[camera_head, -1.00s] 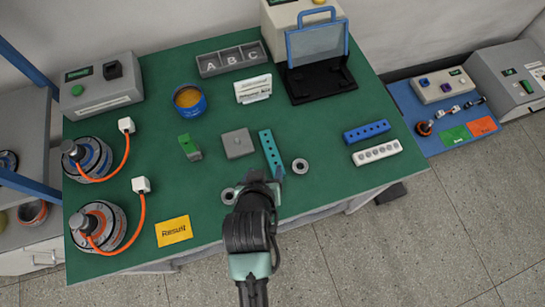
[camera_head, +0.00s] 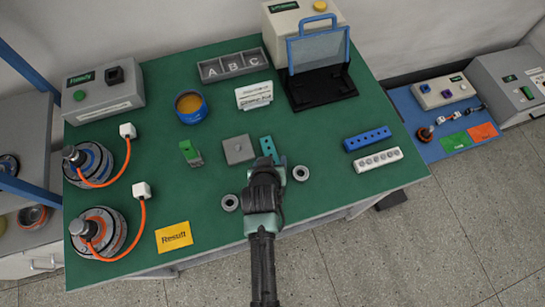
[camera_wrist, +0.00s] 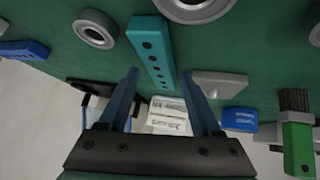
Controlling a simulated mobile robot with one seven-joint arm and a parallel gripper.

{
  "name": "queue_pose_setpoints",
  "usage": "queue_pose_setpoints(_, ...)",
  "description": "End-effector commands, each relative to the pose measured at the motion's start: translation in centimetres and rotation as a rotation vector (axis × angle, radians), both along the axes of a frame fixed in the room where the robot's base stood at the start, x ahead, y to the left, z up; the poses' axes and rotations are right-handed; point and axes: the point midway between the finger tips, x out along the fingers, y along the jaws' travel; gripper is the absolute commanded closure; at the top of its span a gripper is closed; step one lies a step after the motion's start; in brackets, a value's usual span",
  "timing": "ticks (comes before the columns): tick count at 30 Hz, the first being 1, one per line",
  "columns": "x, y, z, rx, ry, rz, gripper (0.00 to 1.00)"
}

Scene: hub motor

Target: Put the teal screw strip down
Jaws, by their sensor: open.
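The teal screw strip (camera_head: 267,146) is a flat bar with a row of dark holes. It lies on the green table (camera_head: 335,195), its near part hidden by my gripper (camera_head: 268,163) in the head view. In the wrist view, the strip (camera_wrist: 152,45) runs lengthwise into the gap between the fingers. My gripper (camera_wrist: 160,74) is open, with one finger on either side of the strip's far part. I cannot tell whether a finger touches it.
Metal rings (camera_head: 301,173) (camera_head: 230,202) lie on both sides of my gripper. A grey square plate (camera_head: 238,149) and a green brush-like part (camera_head: 190,152) are to the left. Blue (camera_head: 367,138) and white (camera_head: 377,159) strips lie right. Bare table separates them from the teal strip.

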Motion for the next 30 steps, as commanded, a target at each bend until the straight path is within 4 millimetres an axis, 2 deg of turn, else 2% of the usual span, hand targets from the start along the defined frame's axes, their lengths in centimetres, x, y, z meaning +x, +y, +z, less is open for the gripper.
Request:
queue_pose_setpoints(6,0.99,-0.1,-1.21,-0.001,0.0,0.001,0.35)
queue_pose_setpoints(13,1.0,-0.09,-1.26,-0.001,0.0,0.001,0.35)
queue_pose_setpoints(14,1.0,-0.09,-1.26,-0.001,0.0,0.001,0.38)
queue_pose_setpoints(24,0.97,-0.08,-1.27,-0.001,0.001,0.001,0.99)
queue_pose_setpoints(30,0.97,-0.07,-1.27,0.0,0.001,0.001,1.0)
